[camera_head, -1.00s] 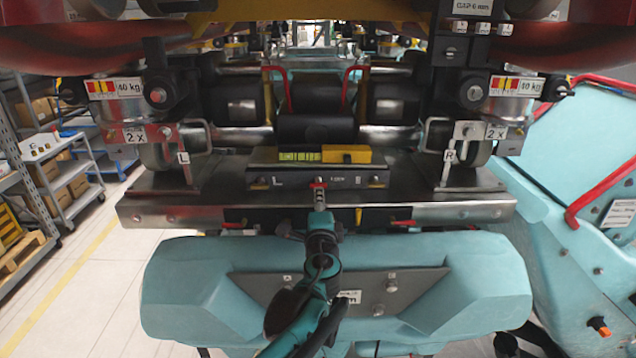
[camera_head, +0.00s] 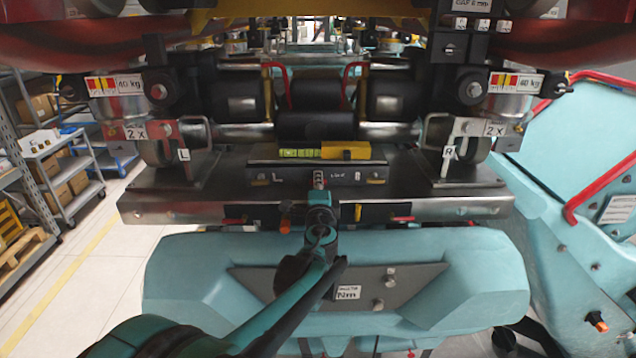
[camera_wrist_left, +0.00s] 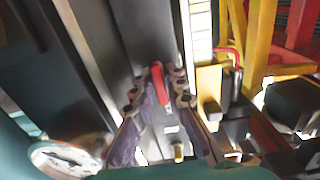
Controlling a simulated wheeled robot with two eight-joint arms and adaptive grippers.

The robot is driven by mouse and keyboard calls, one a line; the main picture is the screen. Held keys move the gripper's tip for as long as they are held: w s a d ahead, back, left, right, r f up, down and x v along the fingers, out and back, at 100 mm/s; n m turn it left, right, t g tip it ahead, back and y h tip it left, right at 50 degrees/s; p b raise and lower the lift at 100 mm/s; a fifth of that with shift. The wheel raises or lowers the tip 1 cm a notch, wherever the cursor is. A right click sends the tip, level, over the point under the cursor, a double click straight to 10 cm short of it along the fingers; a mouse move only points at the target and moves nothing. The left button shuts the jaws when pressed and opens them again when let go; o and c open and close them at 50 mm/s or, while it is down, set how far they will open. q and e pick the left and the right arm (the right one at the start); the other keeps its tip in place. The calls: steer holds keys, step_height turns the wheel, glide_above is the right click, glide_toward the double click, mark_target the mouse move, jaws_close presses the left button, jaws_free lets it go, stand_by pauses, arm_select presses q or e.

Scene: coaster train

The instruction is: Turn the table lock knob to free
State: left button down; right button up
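A red lever-like handle (camera_wrist_left: 159,84) shows in the left wrist view, against the dark front panel. I take it for the table lock knob. My left gripper (camera_wrist_left: 158,88) has one finger on each side of this handle. I cannot tell whether the fingers touch it. In the head view the left gripper (camera_head: 319,184) is at the middle of the dark panel (camera_head: 350,183), on the front of the metal table (camera_head: 170,206). There the wrist hides most of the handle. The right gripper is not in view.
A yellow-green spirit level (camera_head: 346,151) lies on top of the panel. Levers marked L (camera_head: 183,155) and R (camera_head: 448,154) stand at either side. A turquoise padded body (camera_head: 190,285) fills the space below the table. Shelves stand at the left.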

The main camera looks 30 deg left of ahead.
arm_select(q)
steer(key=shift+n, duration=0.4)
steer(key=n, duration=0.3)
steer(key=shift+n+b, duration=0.3)
steer(key=shift+b, duration=0.1)
steer(key=n, duration=0.5)
steer(key=shift+b, duration=0.35)
steer(key=n, duration=0.4)
steer(key=shift+n, duration=0.4)
steer(key=shift+n+b, duration=0.35)
steer(key=shift+n, duration=1.55)
steer(key=c, duration=1.9)
jaws_free()
